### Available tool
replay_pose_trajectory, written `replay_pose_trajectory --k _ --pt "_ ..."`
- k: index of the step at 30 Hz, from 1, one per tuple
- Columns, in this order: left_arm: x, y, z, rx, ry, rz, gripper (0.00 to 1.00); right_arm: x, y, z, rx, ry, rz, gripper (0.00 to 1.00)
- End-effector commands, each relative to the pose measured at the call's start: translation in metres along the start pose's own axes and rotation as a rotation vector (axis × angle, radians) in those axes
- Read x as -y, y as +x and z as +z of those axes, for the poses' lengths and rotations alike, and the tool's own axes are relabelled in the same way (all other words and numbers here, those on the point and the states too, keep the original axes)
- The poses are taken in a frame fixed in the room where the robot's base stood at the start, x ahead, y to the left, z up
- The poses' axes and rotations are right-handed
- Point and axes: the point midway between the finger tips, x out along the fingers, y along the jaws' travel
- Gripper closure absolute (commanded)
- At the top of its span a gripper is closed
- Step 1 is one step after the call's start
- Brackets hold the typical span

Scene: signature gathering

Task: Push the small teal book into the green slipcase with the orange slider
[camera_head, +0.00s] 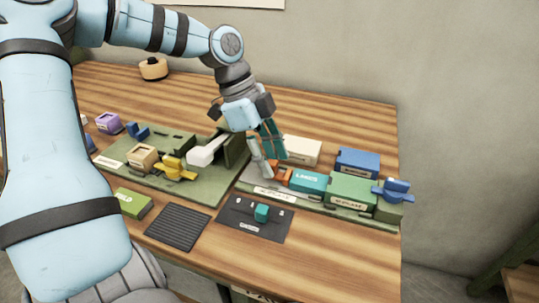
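The small teal book (311,182), with a pale label, lies on the right green board, just left of the green slipcase (353,189). The two look close together or touching; I cannot tell whether any of the book is inside. The orange slider (284,176) is at the book's left end, partly hidden by my fingers. My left gripper (273,166) points down at the slider, one finger grey, the other teal. I cannot tell whether the fingers are closed on the slider. My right gripper is not in view.
A blue block (357,162) and a cream block (301,149) stand behind the book. A blue-handled piece (393,191) is right of the slipcase. A dark pad (238,222) holds a small teal piece (262,212). The left board (185,186) carries several parts.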

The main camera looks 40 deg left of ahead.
Motion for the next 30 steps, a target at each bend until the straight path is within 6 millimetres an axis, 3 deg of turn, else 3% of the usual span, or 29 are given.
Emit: replay_pose_trajectory --k 8,18,21,30 --pt "0.001 -0.009 -0.001 0.000 0.001 -0.001 0.62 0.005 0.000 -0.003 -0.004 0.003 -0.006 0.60" --pt "0.001 -0.096 -0.001 0.000 0.001 -0.003 0.62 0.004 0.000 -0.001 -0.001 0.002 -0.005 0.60" --pt "0.001 -0.113 0.000 0.001 -0.001 -0.001 0.62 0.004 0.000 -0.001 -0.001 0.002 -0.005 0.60" --pt "0.000 -0.120 0.000 0.000 0.001 0.001 0.62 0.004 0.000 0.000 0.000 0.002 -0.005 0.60"
